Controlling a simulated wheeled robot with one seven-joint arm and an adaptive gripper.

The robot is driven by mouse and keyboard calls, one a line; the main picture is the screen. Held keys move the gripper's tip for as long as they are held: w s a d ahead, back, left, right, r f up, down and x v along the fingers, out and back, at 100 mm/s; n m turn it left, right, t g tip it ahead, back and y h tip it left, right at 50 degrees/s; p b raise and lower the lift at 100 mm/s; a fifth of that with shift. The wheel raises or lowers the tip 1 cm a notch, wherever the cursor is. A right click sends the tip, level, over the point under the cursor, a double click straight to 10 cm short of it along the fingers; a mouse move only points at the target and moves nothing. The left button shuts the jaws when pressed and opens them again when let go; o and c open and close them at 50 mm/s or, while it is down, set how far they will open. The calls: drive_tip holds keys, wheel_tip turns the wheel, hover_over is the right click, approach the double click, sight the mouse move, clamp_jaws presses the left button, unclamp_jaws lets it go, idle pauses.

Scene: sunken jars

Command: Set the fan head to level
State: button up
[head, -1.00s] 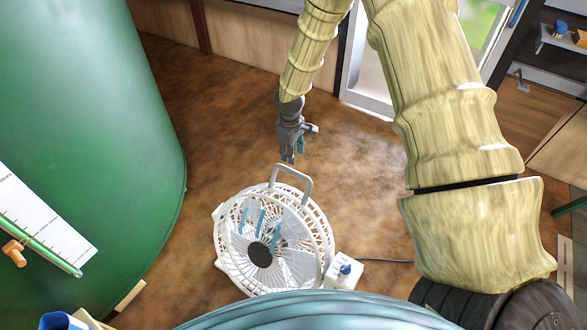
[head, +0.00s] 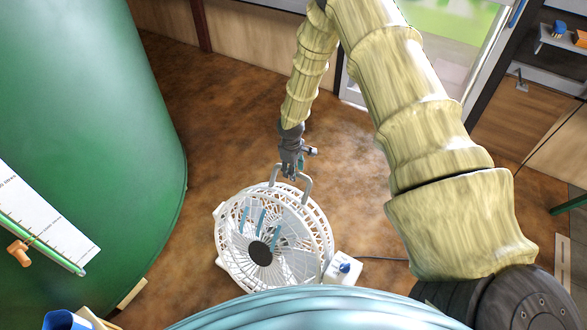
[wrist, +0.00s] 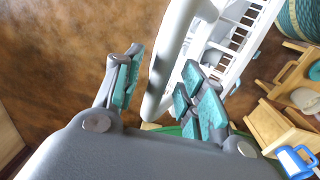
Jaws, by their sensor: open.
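The white fan head (head: 240,222) with a round slatted grille and dark hub stands on the brown floor, tilted so its face points up toward the head camera. A grey-white handle loop (head: 308,186) rises from its top. My gripper (head: 293,174) is at the handle, its fingers pointing down. In the wrist view my open gripper (wrist: 155,92) has teal pads, and the handle bar (wrist: 165,65) passes between them. I cannot tell whether a pad touches the bar. Part of the grille (wrist: 240,35) shows beyond the right finger.
A small white box with a blue knob (head: 344,268) sits at the fan's lower right, with a dark cord running right. A large green tank (head: 90,120) stands on the left. Open brown floor (head: 220,130) lies behind the fan.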

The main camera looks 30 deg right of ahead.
clamp_jaws()
drive_tip(key=shift+a, duration=0.1)
idle(0.3)
